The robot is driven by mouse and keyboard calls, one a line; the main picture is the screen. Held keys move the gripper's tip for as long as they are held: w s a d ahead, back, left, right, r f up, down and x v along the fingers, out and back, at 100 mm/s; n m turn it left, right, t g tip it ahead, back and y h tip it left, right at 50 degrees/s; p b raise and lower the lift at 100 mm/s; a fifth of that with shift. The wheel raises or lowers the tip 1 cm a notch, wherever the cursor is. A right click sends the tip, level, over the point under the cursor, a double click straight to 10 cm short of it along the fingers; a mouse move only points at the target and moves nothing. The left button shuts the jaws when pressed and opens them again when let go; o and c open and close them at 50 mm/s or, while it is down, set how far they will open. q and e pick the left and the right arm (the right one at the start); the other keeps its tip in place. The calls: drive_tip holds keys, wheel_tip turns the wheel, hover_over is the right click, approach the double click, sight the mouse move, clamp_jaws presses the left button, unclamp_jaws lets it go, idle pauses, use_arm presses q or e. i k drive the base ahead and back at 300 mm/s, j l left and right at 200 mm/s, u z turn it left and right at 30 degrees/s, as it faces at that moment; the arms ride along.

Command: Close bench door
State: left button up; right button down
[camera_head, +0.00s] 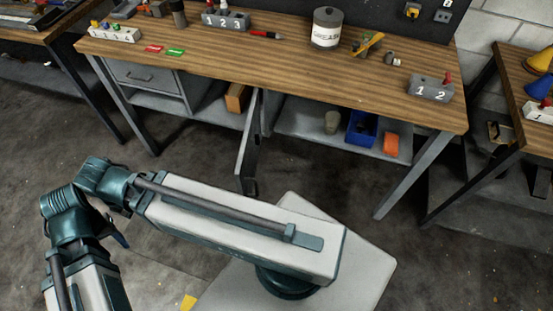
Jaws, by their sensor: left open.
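The bench door (248,145) is a grey panel under the wooden workbench (300,65). It stands open, swung out toward me and seen nearly edge-on, with a dark fitting low on its free end. My left arm lies across the lower picture, in front of the door and apart from it in the picture. A small dark-blue tip of my left gripper (120,239) shows just below the arm's elbow, left of the door and well short of it. The rest of this gripper is hidden behind the arm. It is open, with nothing seen in it. My right gripper is out of view.
An orange-brown block (236,98) sits in the compartment left of the door. The shelf right of it holds a cup (332,121), a blue bin (361,129) and an orange item (391,146). Bench legs flank the opening. The floor before the door is clear.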

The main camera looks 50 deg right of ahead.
sight(247, 164)
drive_tip(key=k+z, duration=0.1)
drive_tip(key=z, duration=0.35)
drive_tip(key=l+z, duration=0.15)
drive_tip(key=z, duration=0.3)
drive_tip(key=k+l+z, duration=0.1)
drive_tip(key=z, duration=0.35)
drive_tip(key=k+j+z, duration=0.2)
drive_tip(key=j, duration=0.15)
drive_tip(key=k+j+z, duration=0.2)
drive_tip(key=j, duration=0.1)
